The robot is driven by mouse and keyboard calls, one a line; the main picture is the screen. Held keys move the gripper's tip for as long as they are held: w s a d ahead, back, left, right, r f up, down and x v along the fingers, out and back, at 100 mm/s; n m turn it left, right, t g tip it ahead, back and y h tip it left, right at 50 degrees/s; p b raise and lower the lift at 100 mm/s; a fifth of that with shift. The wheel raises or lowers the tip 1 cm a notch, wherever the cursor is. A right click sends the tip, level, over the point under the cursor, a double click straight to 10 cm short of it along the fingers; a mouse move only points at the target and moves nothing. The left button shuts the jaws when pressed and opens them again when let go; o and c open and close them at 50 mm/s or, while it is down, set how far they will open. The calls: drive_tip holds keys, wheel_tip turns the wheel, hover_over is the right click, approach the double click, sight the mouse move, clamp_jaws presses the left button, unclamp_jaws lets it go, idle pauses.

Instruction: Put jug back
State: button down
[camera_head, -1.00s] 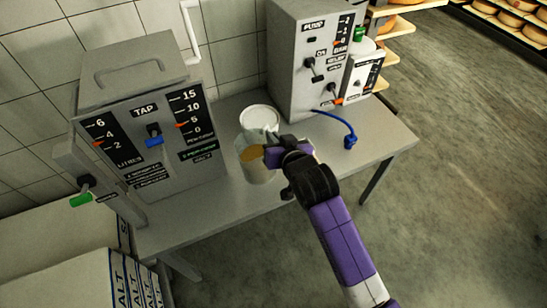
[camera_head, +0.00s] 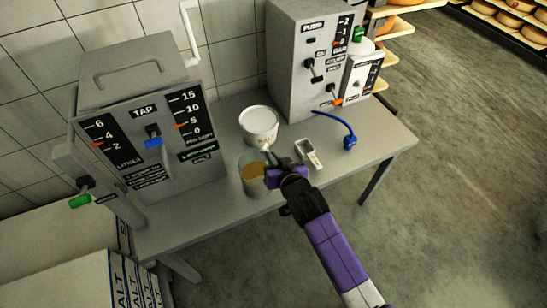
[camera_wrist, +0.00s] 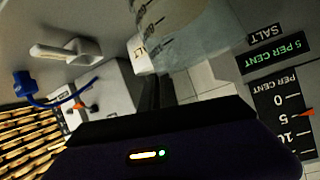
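The jug (camera_head: 254,183) is clear, with measuring marks and yellowish liquid inside. It is over the near part of the grey table, in front of a white tub. I cannot tell whether its base touches the table. My gripper (camera_head: 272,177) is at the jug's right side, shut on it, apparently at the handle. In the wrist view the jug (camera_wrist: 205,40) fills the top middle, its marks showing, and the dark fingers (camera_wrist: 157,92) are close together beside it. The exact grip is hidden.
The grey table (camera_head: 222,205) also holds the white tub (camera_head: 259,124), a small white scoop (camera_head: 308,154) and a blue hose (camera_head: 337,121). The tap machine (camera_head: 145,125) stands left and the pump machine (camera_head: 308,65) behind. The table's right front is clear.

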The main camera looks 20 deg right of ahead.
drive_tip(key=c, duration=1.6)
unclamp_jaws()
drive_tip(key=v, duration=1.2)
drive_tip(key=s+n+y, duration=0.1)
drive_tip(key=s+n, duration=0.1)
drive_tip(key=s, duration=1.4)
drive_tip(key=shift+n+t, duration=0.5)
drive_tip(key=shift+t, duration=0.4)
drive_tip(key=s+r, duration=0.3)
drive_tip(key=s, duration=0.2)
drive_tip(key=s+r, duration=0.4)
drive_tip(key=s, duration=0.1)
drive_tip(key=s+r, duration=0.3)
drive_tip(key=s, duration=0.2)
drive_tip(key=shift+s+a+r, duration=0.2)
drive_tip(key=shift+a+r, duration=0.1)
drive_tip(key=shift+a, duration=0.1)
